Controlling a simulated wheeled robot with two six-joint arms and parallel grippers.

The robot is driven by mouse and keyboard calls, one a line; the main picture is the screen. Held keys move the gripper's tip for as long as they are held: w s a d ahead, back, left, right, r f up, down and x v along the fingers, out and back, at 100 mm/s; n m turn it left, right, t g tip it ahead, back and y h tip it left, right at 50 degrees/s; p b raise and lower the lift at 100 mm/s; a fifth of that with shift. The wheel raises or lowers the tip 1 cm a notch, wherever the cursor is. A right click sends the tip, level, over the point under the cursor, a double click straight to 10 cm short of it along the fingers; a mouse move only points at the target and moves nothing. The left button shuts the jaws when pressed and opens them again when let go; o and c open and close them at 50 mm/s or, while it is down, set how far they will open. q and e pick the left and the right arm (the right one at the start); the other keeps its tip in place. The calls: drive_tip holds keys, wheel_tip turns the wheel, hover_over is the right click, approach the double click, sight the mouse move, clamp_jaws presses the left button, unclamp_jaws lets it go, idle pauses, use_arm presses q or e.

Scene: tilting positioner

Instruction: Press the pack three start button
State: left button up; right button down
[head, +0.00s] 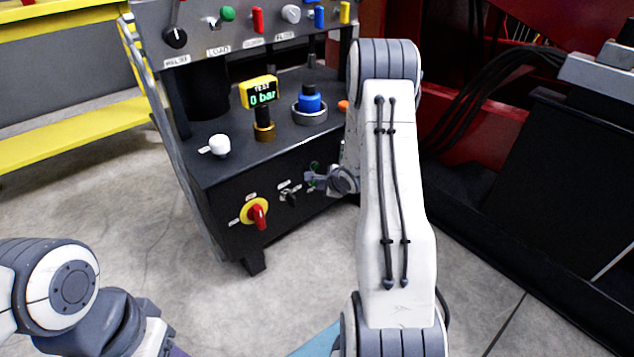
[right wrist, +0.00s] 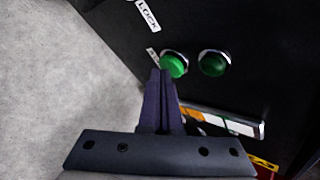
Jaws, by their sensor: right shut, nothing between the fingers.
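Two round green buttons with metal rims sit side by side on the black cabinet front in the right wrist view. One is a bright green button (right wrist: 174,65); the other is a darker green button (right wrist: 212,65). The label beside the bright one is too cut off to read, so I cannot tell which is pack three start. My right gripper (right wrist: 161,74) is shut and empty, its tips right at the bright button's lower edge; contact is unclear. In the head view my right gripper (head: 311,179) is at the cabinet front, partly hiding the buttons. My left gripper is out of view.
The black cabinet (head: 225,185) carries a red rotary switch (head: 258,213) on yellow, a key-type switch (head: 289,196), a white knob (head: 219,145), a gauge reading 0 bar (head: 262,93) and a blue knob (head: 309,100). A yellow-edged bench stands left. Floor in front is clear.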

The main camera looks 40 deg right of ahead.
drive_tip(key=shift+w, duration=0.15)
idle(0.4)
drive_tip(key=shift+s+p, duration=0.65)
drive_tip(key=shift+s, duration=0.25)
drive_tip(key=s, duration=0.1)
drive_tip(key=s+p, duration=0.1)
drive_tip(key=s, duration=0.1)
drive_tip(key=s+p, duration=0.1)
drive_tip(key=s, duration=0.1)
drive_tip(key=shift+d, duration=0.25)
drive_tip(key=shift+r, duration=0.1)
idle(0.4)
